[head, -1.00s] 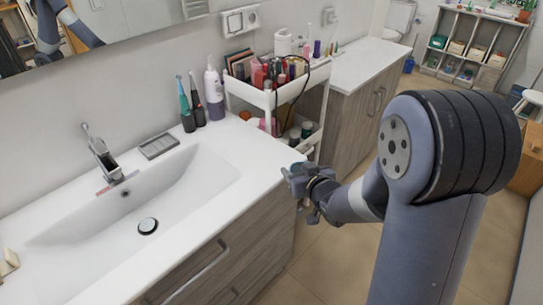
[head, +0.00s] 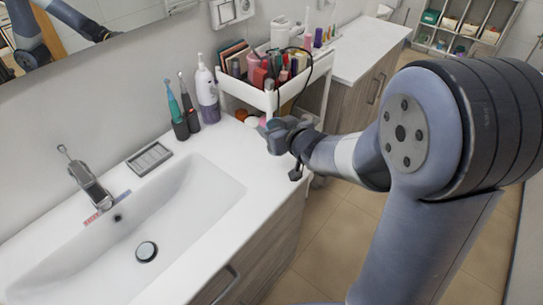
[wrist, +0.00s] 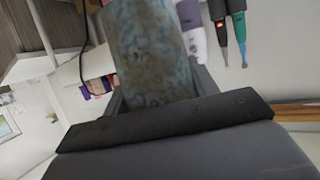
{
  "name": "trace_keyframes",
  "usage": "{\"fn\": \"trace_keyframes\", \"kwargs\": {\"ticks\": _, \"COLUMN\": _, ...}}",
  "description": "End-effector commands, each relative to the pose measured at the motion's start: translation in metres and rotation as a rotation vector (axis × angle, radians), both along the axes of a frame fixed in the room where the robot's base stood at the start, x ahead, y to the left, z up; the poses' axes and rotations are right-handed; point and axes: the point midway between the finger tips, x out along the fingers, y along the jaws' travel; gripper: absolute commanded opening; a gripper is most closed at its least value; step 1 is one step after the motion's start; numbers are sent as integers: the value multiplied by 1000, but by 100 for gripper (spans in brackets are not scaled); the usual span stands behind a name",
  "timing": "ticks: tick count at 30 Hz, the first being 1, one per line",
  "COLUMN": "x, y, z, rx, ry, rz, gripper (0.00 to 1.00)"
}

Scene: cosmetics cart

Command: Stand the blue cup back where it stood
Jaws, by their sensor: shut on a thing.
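The blue cup (wrist: 150,50), with a mottled blue-grey surface, fills the upper middle of the wrist view. My gripper (head: 283,136) is shut on it, with a dark finger on each side. In the head view my gripper is at the right end of the white sink counter (head: 220,150), in front of the cart (head: 262,101). There the cup is hard to tell apart from the grey gripper. I cannot tell how high it is above the counter or whether it touches anything.
A teal toothbrush (head: 175,105), a dark toothbrush (head: 187,100) and a white-and-purple bottle (head: 207,92) stand at the back of the counter, left of my gripper. A soap dish (head: 149,158) lies behind the basin. Cosmetics crowd the cart's top tray. The counter's front right is clear.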

Motion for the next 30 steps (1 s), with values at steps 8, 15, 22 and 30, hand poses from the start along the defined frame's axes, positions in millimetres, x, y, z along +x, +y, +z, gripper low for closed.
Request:
{"fn": "trace_keyframes", "kwargs": {"ticks": 8, "x": 0, "y": 0, "z": -48, "rx": 0, "ry": 4, "rz": -1, "gripper": 26}}
{"fn": "trace_keyframes", "kwargs": {"ticks": 15, "x": 0, "y": 0, "z": -73, "rx": -1, "ry": 7, "rz": -1, "gripper": 26}}
{"fn": "trace_keyframes", "kwargs": {"ticks": 22, "x": 0, "y": 0, "z": -88, "rx": -1, "ry": 1, "rz": -1, "gripper": 26}}
{"fn": "trace_keyframes", "kwargs": {"ticks": 30, "x": 0, "y": 0, "z": -89, "rx": -1, "ry": 1, "rz": -1, "gripper": 26}}
